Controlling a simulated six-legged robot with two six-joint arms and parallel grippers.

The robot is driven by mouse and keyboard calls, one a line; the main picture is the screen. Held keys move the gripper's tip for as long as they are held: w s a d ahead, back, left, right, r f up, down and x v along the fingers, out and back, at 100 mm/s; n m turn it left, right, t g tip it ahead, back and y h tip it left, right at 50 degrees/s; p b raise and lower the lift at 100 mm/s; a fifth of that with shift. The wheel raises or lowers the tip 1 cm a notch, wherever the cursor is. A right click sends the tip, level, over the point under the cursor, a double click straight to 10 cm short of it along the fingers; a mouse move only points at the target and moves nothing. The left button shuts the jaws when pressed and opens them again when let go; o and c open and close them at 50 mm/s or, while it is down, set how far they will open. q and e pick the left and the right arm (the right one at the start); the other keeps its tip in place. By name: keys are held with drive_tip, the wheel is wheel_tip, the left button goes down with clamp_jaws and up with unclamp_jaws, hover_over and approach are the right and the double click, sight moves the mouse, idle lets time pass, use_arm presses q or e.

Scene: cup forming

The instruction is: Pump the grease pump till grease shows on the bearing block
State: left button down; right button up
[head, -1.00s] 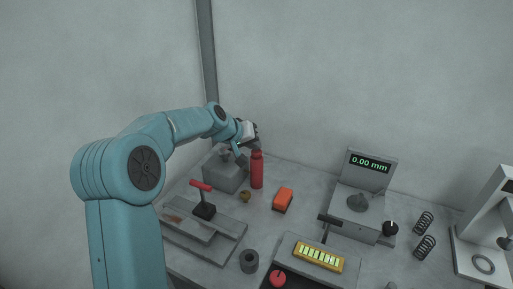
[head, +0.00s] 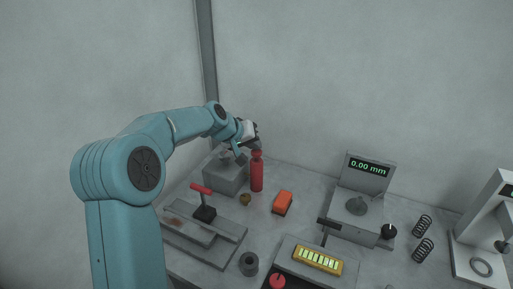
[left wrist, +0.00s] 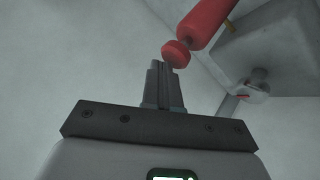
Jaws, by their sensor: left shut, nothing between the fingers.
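The grease pump seems to be the upright red cylinder (head: 257,177) at the back of the bench, with a round red knob (left wrist: 176,53) on a thin neck. The grey block (head: 225,178) beside it on the left is likely the bearing block; its side shows in the left wrist view (left wrist: 275,42), with a yellowish piece between it and the pump. I make out no grease on it. My left gripper (head: 255,146) is just above the pump; its fingers (left wrist: 163,66) are shut and empty, close to the knob. I cannot tell whether they touch. My right gripper is out of view.
An orange block (head: 283,201) and a small brown knob-like thing (head: 245,199) lie in front. A plate with a red-handled lever (head: 202,189) stands front left. A gauge reading 0.00 mm (head: 369,167) and springs (head: 422,225) are to the right.

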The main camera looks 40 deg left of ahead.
sight(254, 151)
use_arm(q)
drive_tip(key=shift+r, duration=0.65)
wheel_tip(254, 151, up, 5)
drive_tip(key=p, duration=0.4)
idle(0.6)
